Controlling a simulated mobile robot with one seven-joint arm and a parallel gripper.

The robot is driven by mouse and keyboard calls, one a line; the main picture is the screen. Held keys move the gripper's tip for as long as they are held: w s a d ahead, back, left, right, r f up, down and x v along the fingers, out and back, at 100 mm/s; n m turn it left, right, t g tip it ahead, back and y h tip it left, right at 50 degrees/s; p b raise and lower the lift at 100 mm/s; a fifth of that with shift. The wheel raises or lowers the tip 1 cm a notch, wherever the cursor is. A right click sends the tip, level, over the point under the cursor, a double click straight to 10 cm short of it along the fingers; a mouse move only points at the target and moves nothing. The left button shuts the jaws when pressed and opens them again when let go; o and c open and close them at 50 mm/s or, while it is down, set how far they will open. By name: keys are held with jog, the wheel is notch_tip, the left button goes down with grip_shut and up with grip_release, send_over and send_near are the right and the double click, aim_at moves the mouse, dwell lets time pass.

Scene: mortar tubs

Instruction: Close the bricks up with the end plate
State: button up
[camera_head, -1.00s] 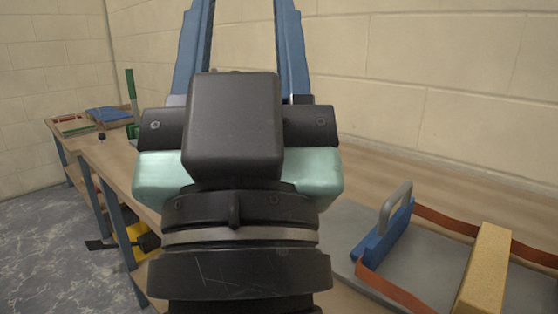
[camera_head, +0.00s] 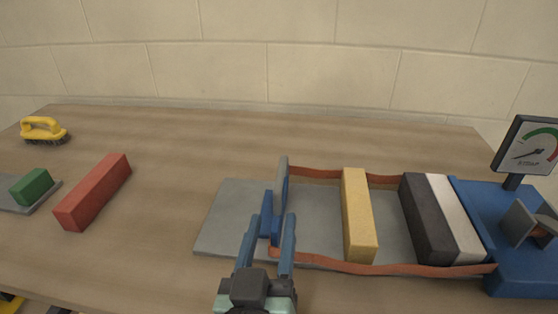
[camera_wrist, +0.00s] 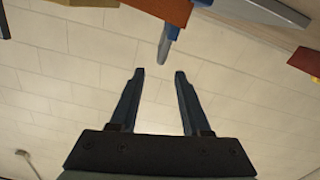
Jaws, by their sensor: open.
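The end plate (camera_head: 267,211) is a blue piece with an upright grey handle (camera_head: 282,170), at the left end of the orange strap loop on the grey base (camera_head: 225,215). A yellow brick (camera_head: 358,215) stands inside the loop, apart from the plate. A dark grey brick (camera_head: 427,220) and a white brick (camera_head: 455,215) stand together against the blue block at the right. My gripper (camera_head: 270,220) is open, close to the end plate on its near side. In the wrist view the open, empty fingers (camera_wrist: 160,74) point toward the handle (camera_wrist: 163,47).
A gauge (camera_head: 527,148) rises from the blue block (camera_head: 490,215). A red brick (camera_head: 95,192), a green block (camera_head: 32,186) on a grey plate and a yellow-handled brush (camera_head: 44,129) lie to the left. The table's back strip is clear; a wall stands behind.

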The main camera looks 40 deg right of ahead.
aim_at(281, 169)
jog(key=x, duration=1.2)
jog(key=shift+w+d, duration=0.15)
jog(key=shift+w, duration=0.15)
grip_shut()
dwell(0.9)
